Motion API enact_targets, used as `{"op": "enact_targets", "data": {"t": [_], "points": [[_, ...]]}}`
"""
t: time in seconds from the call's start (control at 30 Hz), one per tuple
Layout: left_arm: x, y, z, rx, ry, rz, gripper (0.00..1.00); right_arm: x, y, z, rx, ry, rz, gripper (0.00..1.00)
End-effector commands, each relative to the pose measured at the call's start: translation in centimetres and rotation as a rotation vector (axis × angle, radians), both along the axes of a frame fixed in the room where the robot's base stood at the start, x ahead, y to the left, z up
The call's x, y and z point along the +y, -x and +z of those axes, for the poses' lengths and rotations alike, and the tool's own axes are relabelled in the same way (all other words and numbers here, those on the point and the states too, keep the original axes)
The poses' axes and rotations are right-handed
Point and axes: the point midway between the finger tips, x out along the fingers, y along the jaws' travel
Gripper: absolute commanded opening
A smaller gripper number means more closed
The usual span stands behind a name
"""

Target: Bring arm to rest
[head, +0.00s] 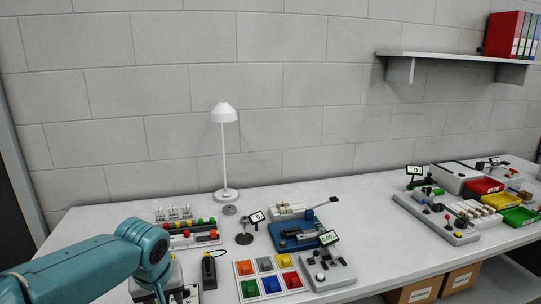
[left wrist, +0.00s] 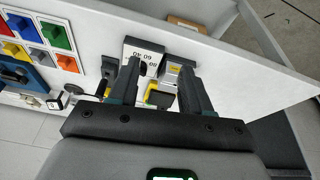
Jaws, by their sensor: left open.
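My left arm (head: 95,265) comes in from the left in the head view and bends down at a teal joint near the bottom edge. Its gripper is not clearly visible there. In the left wrist view my left gripper (left wrist: 158,68) is open, its two dark fingers apart. A white-faced block marked with numbers (left wrist: 145,50) and a small grey and yellow item (left wrist: 165,90) show beyond and between the fingers. I see no clear contact and cannot tell how far below they are. My right gripper is in neither view.
The white bench (head: 350,175) carries a colored-block tray (head: 244,269), a blue device (head: 290,238), a button box (head: 190,240), a black handheld unit (head: 209,270) and a lamp (head: 224,150). Several bins and fixtures stand at right. The bench middle is clear. A wall shelf (head: 450,58) hangs above right.

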Motion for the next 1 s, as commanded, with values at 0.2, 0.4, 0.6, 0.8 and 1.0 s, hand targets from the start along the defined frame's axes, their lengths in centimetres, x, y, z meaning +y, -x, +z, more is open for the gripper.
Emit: {"op": "enact_targets", "data": {"t": [0.2, 0.4, 0.6, 0.8, 1.0], "points": [[-2.9, 1.1, -8.0, 0.071, 0.083, -0.126, 0.49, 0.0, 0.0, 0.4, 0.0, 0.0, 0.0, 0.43], [-6.7, 6.0, -18.8, 0.153, 0.232, -0.245, 0.49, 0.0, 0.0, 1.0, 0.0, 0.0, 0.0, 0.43], [-10.0, 16.9, -29.0, 0.21, 0.388, -0.268, 0.49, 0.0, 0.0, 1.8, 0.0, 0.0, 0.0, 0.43], [-10.4, 24.6, -32.1, 0.228, 0.403, -0.242, 0.49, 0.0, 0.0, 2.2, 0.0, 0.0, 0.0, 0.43], [-10.4, 25.8, -32.4, 0.23, 0.396, -0.239, 0.49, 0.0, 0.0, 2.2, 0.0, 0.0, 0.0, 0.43]]}}
